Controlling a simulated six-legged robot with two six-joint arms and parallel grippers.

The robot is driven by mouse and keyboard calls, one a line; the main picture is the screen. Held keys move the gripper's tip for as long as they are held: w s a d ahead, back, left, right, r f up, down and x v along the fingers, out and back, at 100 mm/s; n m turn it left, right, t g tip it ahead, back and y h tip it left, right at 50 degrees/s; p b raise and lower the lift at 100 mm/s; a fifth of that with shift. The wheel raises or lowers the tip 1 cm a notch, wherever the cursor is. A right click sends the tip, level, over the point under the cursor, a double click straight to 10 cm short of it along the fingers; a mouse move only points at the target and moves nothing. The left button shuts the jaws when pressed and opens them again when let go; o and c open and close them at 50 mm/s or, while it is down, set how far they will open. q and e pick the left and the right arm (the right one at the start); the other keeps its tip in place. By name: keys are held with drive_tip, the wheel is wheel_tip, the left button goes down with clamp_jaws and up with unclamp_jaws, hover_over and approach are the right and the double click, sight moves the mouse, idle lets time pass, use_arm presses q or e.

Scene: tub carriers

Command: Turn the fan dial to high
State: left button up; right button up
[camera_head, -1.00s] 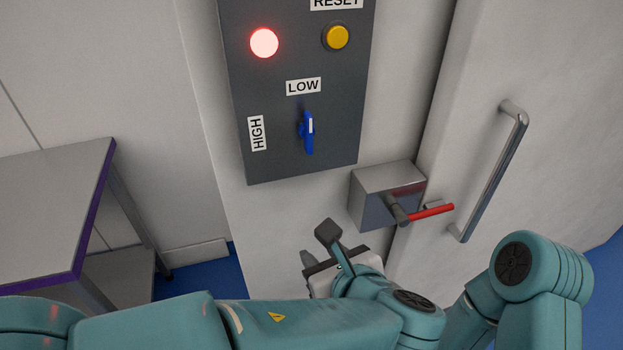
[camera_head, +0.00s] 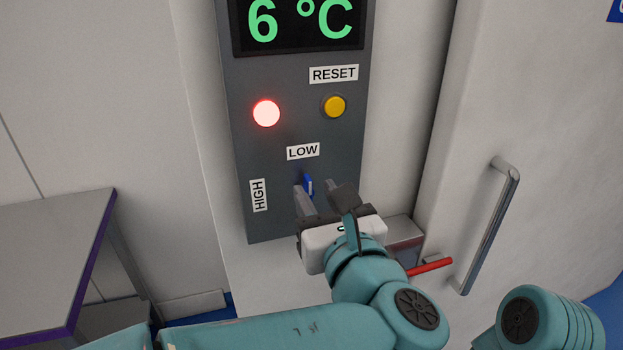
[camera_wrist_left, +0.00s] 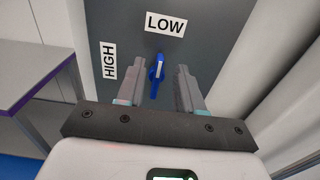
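The blue fan dial (camera_head: 308,184) is on the dark grey panel (camera_head: 270,222), below the LOW label (camera_head: 303,152) and to the right of the HIGH label (camera_head: 259,195). Its white mark points up toward LOW. My left gripper (camera_head: 316,187) is open in front of the panel. In the left wrist view the dial (camera_wrist_left: 156,76) shows between the two spread fingers (camera_wrist_left: 157,82), with a gap on each side. I cannot tell how far the fingertips are from the panel. The dial's lower part is hidden in the head view. My right gripper is out of view.
Above are a lit red lamp (camera_head: 266,113), a yellow RESET button (camera_head: 333,106) and a display reading 6 °C (camera_head: 300,22). A red-handled latch (camera_head: 430,267) and door handle (camera_head: 492,225) are at right. A table (camera_head: 50,255) stands at left.

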sight(307, 185)
use_arm(q)
drive_tip(key=shift+x, duration=1.45)
clamp_jaws()
